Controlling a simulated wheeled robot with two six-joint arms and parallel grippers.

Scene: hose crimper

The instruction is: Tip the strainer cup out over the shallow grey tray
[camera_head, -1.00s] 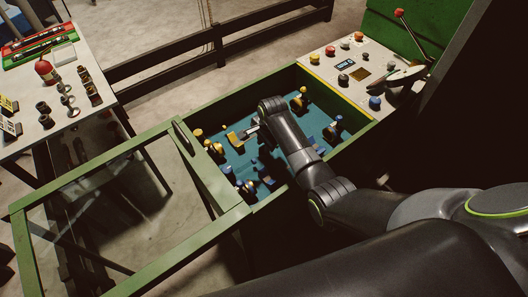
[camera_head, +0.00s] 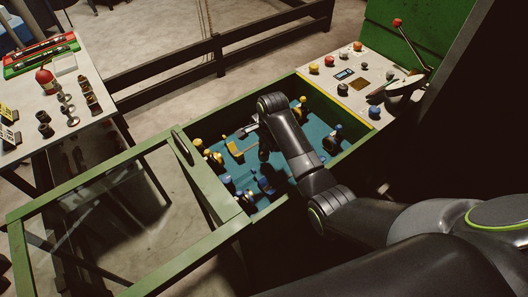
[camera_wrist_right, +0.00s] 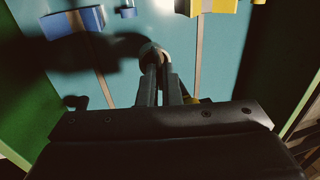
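My right arm reaches into the green-walled box with a teal floor (camera_head: 232,178) in the head view. My right gripper (camera_head: 249,130) is small and partly hidden there by my own wrist. In the right wrist view the two fingers of my right gripper (camera_wrist_right: 154,62) lie close together, with a small rounded dark piece with a pale edge (camera_wrist_right: 151,49) at their tips. I cannot tell whether it is held or is the strainer cup. I cannot pick out the shallow grey tray for sure. My left gripper is not in view.
Several yellow and blue fittings stand in the box, among them a yellow block (camera_head: 234,147). A control panel with knobs (camera_head: 349,76) adjoins it at right. An open green frame (camera_head: 92,180) extends left. A bench (camera_head: 63,95) with a red bottle (camera_head: 44,76) stands farther left.

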